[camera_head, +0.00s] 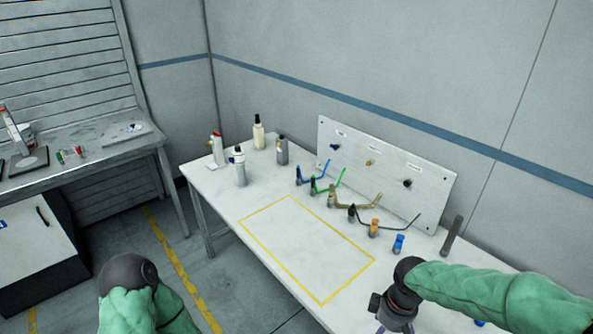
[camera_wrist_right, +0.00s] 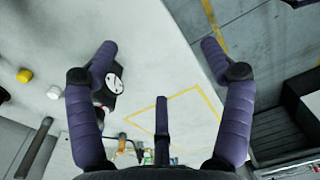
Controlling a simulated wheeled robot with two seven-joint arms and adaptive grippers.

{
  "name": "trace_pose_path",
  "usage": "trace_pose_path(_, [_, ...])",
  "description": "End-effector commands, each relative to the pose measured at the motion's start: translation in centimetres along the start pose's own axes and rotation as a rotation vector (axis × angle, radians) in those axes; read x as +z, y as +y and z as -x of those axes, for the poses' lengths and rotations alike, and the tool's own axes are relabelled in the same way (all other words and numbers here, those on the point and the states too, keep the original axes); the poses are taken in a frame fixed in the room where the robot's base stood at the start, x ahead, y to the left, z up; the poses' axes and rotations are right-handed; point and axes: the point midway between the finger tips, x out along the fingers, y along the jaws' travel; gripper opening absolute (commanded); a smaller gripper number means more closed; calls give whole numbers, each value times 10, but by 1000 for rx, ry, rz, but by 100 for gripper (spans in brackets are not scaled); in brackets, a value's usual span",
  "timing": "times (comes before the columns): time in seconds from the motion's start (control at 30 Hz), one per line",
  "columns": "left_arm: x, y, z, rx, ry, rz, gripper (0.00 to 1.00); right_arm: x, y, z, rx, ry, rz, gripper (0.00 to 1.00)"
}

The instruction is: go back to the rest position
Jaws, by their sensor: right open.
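My right arm comes in from the right in the head view, and its gripper (camera_head: 392,318) hangs over the near right part of the white table (camera_head: 225,200), cut off by the bottom edge. In the right wrist view the gripper (camera_wrist_right: 160,55) has its purple fingers spread wide, with nothing between them. A dark object with a round white face (camera_wrist_right: 113,84) shows beside the left-hand finger, partly hidden by it. My left arm shows only as a green sleeve and dark joint at the bottom left; its gripper is out of view.
A white panel (camera_head: 350,150) with labelled knobs stands at the table's back. The yellow-outlined area (camera_head: 300,240) is empty. A grey bench (camera_head: 90,140) stands left.

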Motion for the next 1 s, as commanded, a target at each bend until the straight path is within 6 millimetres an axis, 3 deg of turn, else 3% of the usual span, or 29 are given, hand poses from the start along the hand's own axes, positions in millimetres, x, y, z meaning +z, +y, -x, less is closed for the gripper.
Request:
trace_pose_path(0.37, [1, 0, 0, 0, -1, 1, 97, -18, -26, -60, -94, 49, -106, 81])
trace_pose_path(0.67, [1, 0, 0, 0, -1, 1, 97, -27, -70, -145, -217, 103, -331, 81])
trace_pose_path(1.0, [1, 0, 0, 0, -1, 1, 97, -9, -123, -228, -293, 115, -653, 81])
